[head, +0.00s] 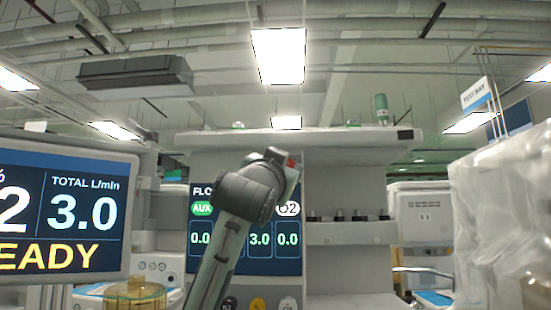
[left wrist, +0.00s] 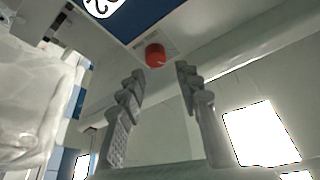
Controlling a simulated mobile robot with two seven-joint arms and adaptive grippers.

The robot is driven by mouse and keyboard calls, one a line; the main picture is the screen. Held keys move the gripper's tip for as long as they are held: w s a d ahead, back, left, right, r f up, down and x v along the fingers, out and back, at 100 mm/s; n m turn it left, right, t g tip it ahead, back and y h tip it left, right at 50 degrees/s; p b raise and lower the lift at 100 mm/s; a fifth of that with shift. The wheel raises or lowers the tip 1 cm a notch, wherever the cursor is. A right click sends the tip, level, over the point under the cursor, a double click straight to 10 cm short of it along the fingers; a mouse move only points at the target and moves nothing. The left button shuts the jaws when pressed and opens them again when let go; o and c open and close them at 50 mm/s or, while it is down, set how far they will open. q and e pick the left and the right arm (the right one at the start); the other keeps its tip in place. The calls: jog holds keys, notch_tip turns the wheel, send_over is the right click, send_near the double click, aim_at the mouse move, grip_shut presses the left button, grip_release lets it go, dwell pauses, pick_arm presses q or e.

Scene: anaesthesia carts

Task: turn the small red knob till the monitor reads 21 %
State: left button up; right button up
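The small red knob (left wrist: 155,55) sits on the pale panel under the blue screen in the left wrist view. In the head view only a sliver of red (head: 291,163) shows beside my gripper. My left gripper (left wrist: 160,71) is open and empty. Its fingertips point at the knob and appear to stop just short of it, one to each side. In the head view my left gripper (head: 276,161) is mostly hidden by its own wrist. The monitor (head: 68,208) is cut off at the left edge. Under "%" only a final digit 2 shows, beside total 3.0 L/min and "EADY".
The flow screen (head: 272,240) reads 0.0, 3.0 and 0.0, partly behind my left arm. A shelf (head: 350,234) with dark knobs is to its right. A plastic-covered stack (head: 505,220) stands at the right. A yellow transparent canister (head: 135,296) is below the monitor.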

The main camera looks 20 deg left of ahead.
pick_arm(q)
jog(key=s+d, duration=0.1)
jog(key=s, duration=0.8)
